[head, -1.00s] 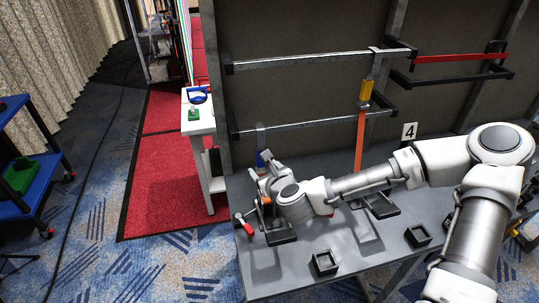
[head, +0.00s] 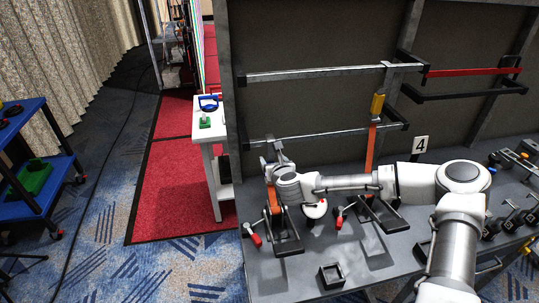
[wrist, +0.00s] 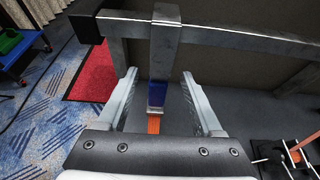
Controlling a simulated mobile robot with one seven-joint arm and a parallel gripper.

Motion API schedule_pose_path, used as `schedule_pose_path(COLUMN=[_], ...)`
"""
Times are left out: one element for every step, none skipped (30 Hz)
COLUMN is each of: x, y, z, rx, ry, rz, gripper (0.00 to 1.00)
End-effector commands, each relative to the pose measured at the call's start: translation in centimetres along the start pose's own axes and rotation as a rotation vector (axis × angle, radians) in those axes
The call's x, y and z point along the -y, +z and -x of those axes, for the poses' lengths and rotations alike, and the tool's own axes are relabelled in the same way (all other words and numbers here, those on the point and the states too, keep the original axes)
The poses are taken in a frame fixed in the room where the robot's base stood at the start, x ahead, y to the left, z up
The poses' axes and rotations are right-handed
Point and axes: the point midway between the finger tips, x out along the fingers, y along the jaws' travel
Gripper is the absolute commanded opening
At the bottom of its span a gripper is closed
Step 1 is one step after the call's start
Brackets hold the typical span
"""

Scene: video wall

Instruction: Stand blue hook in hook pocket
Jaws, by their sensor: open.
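The blue hook (wrist: 158,92) hangs at the left end of the lower rail. In the wrist view its grey top part (wrist: 165,38) lies over the rail, with the blue part below and an orange strap (wrist: 153,126) under that. My gripper (wrist: 159,78) is open, one finger on each side of the blue part, with gaps to both. In the head view my gripper (head: 276,152) covers the blue part. A small black square open box (head: 331,279) stands near the table's front edge; I cannot tell whether it is the hook pocket.
Black strap bases and a red-handled lever (head: 255,240) crowd the grey table below. A sign with 4 (head: 420,145) stands right. A white side table (head: 207,143) is at left.

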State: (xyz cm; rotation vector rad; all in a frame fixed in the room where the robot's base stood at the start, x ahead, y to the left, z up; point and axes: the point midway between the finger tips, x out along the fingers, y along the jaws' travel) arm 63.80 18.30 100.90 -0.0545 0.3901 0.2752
Motion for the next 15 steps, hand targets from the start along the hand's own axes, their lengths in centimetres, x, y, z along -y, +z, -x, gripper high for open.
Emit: schedule_pose_path(x=[0.0, -0.1, 0.0, 0.0, -0.1, 0.0, 0.0, 0.0, -0.1, -0.1, -0.1, 0.0, 0.0, 0.0, 0.0], y=[0.1, 0.0, 0.0, 0.0, 0.0, 0.0, 0.0, 0.0, 0.0, 0.0, 0.0, 0.0, 0.0, 0.0, 0.0], z=[-0.9, -1.4, -2.0, -2.4, -2.8, -3.3, -3.7, -4.0, -4.4, -4.6, -4.8, -5.1, -5.2, -5.3, -5.5], rx=[0.000, 0.000, 0.000, 0.000, 0.000, 0.000, 0.000, 0.000, 0.000, 0.000, 0.000, 0.000, 0.000, 0.000, 0.000], ry=[-0.001, 0.000, -0.001, -0.002, 0.000, -0.001, -0.001, -0.001, 0.000, 0.000, 0.000, 0.000, -0.001, -0.001, -0.001], rz=[-0.001, -0.001, -0.001, -0.001, 0.000, 0.000, -0.001, -0.001, -0.001, 0.000, 0.000, 0.000, 0.000, 0.000, 0.000], gripper=[0.68, 0.68, 0.68, 0.68, 0.68, 0.68, 0.68, 0.68, 0.68, 0.68, 0.68, 0.68, 0.68, 0.68, 0.68])
